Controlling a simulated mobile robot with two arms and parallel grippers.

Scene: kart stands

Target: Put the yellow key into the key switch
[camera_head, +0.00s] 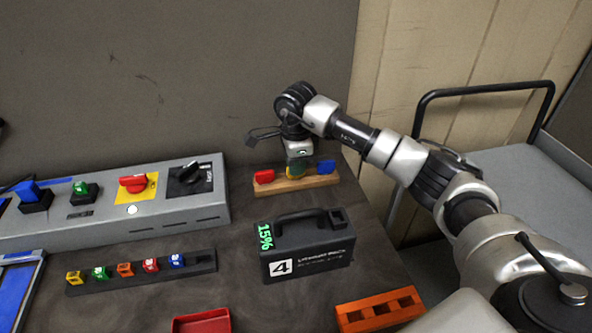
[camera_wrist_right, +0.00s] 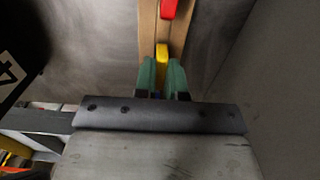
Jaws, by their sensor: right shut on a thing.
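The yellow key (camera_head: 292,172) is at the middle of a wooden rack (camera_head: 318,182), between a red key and a blue key. My right gripper (camera_head: 298,163) comes down over it from above. In the right wrist view its green fingers (camera_wrist_right: 162,80) are shut on the yellow key (camera_wrist_right: 162,52), which still appears to be at the rack. The fingers hide part of the key. A grey panel (camera_head: 110,222) at the left carries several switches, among them a black one (camera_head: 190,180) and a red one on a yellow plate (camera_head: 134,184). I cannot tell for certain which is the key switch. My left gripper does not show.
The red key (camera_head: 264,177) and blue key (camera_head: 327,167) flank my gripper. A black battery case (camera_head: 306,248) stands before the rack. A strip of coloured tags (camera_head: 140,275), a red tray (camera_head: 202,322) and an orange holder (camera_head: 380,312) lie nearer. A wall stands behind.

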